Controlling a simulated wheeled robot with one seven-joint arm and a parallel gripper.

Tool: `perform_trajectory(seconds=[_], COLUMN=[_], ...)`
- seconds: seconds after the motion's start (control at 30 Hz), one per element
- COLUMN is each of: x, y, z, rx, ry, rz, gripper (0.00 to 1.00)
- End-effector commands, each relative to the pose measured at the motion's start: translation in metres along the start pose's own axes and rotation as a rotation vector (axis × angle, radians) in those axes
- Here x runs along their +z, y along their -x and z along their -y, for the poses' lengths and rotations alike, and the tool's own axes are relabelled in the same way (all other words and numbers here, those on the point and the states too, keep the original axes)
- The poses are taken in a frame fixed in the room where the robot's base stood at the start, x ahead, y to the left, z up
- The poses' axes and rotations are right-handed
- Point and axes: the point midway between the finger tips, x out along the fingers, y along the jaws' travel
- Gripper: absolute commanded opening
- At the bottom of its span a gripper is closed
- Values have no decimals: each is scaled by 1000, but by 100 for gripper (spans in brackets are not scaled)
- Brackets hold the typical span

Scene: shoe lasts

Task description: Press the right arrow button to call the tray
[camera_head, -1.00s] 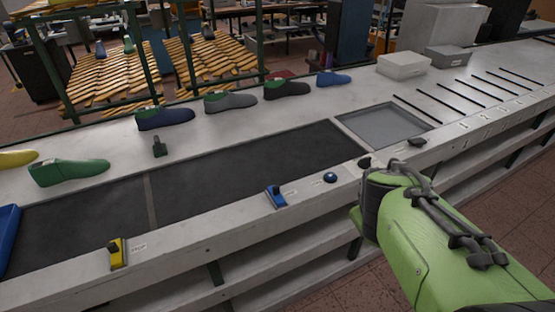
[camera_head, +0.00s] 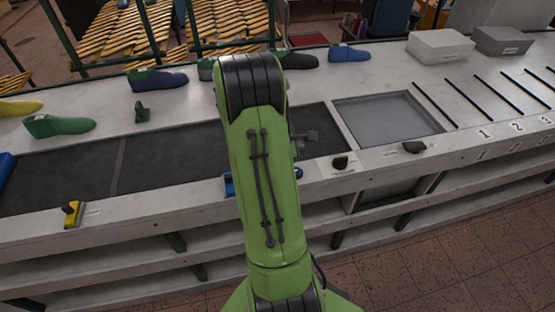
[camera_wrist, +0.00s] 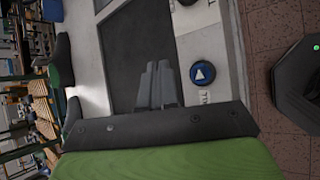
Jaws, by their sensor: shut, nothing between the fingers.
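A round blue button with a white arrow (camera_wrist: 202,74) sits on the pale front ledge in the wrist view, right of my fingers. In the head view only a blue edge of it (camera_head: 298,172) shows beside my green arm. My gripper (camera_wrist: 158,70) is shut and empty, over the dark belt and apart from the button. A grey sunken panel (camera_head: 388,114) at the right of the belt holds nothing.
A blue lever (camera_head: 229,185) is mostly hidden behind my arm. A black knob (camera_head: 340,162) and a yellow lever (camera_head: 72,214) are also on the ledge. Several shoe lasts, such as a green one (camera_head: 58,125), stand along the belt. Grey boxes (camera_head: 440,46) stand at the back right.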

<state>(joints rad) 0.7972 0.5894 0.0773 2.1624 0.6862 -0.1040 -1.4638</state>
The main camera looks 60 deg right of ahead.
Motion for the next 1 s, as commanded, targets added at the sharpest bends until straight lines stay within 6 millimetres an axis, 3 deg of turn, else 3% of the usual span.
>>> perform_trajectory(seconds=[0.47, 1.0], x=[-1, -39], y=[-6, -58], z=[3, 42], rx=[-1, -2], ry=[9, 10], rz=[4, 4], gripper=[0, 0])
